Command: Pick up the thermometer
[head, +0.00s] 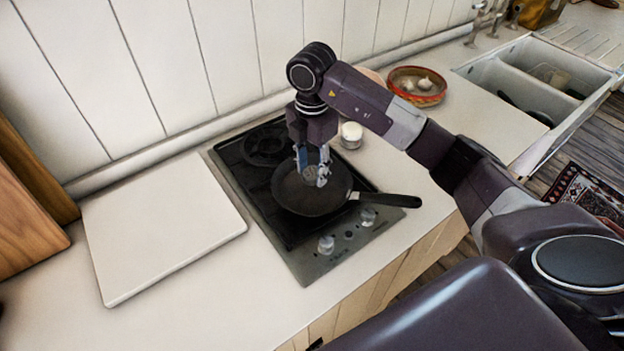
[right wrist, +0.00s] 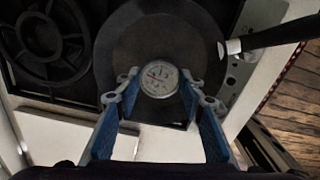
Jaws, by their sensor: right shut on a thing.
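The thermometer (right wrist: 159,79) shows as a round white dial with a metal rim in the right wrist view, between the fingertips of my right gripper (right wrist: 163,90). My right gripper (head: 312,178) is over the frying pan in the head view, pointing down, with its fingers shut on the thermometer. In the head view the fingers partly cover the dial. The dark frying pan (head: 340,205) lies under the gripper on the hob. I cannot tell whether the thermometer touches the pan. My left gripper is not in view.
The black hob (head: 262,215) has knobs along its front, and the pan handle (head: 385,199) points right. A white jar (head: 351,135) stands behind the pan. A red bowl (head: 417,99) holds garlic. A white board (head: 160,225) lies at left. The sink (head: 510,97) is at right.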

